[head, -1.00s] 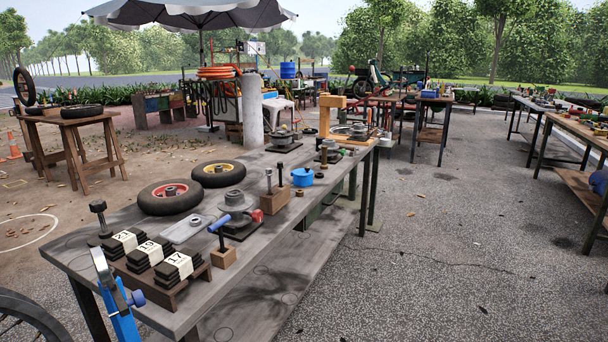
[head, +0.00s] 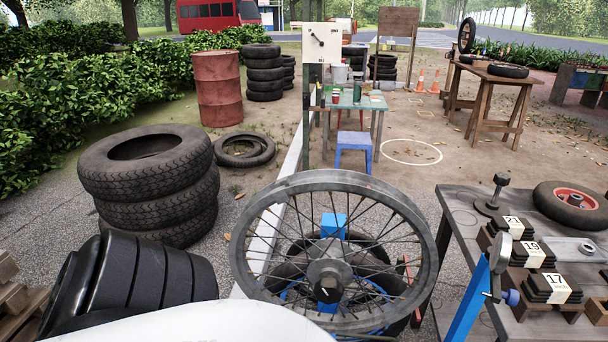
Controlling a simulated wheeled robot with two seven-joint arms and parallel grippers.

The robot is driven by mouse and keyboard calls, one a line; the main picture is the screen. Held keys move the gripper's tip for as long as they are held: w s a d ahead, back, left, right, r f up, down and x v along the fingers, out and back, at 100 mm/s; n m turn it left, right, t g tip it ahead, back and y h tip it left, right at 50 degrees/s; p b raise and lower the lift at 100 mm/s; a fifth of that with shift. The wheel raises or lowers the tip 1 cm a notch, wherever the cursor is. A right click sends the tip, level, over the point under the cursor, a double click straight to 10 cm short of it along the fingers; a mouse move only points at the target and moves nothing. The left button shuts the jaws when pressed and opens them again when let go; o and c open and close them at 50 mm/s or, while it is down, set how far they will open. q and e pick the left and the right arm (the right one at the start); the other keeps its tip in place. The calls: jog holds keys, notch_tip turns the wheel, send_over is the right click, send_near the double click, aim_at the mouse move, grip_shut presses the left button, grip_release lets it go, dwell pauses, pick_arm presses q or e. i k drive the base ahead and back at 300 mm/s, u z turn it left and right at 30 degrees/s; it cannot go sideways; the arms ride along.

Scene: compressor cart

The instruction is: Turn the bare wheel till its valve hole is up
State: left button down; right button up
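The bare wheel (head: 328,282) stands upright in the middle of the head view, a grey rim with thin spokes, a dark hub and no tyre. Blue parts of a stand (head: 334,224) show through its spokes. I cannot make out the valve hole on the rim. The wheel's lowest part is close to the bottom edge of the view. Neither of my grippers is in view.
A small table (head: 352,101) stands behind.

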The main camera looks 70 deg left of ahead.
aim_at(329, 272)
jog(key=u, duration=2.6)
jog(key=k, duration=0.85)
jog(key=u, duration=0.95)
jog(key=k, duration=0.3)
jog(key=z, duration=0.45)
jog(key=i, duration=0.6)
jog(key=z, duration=0.05)
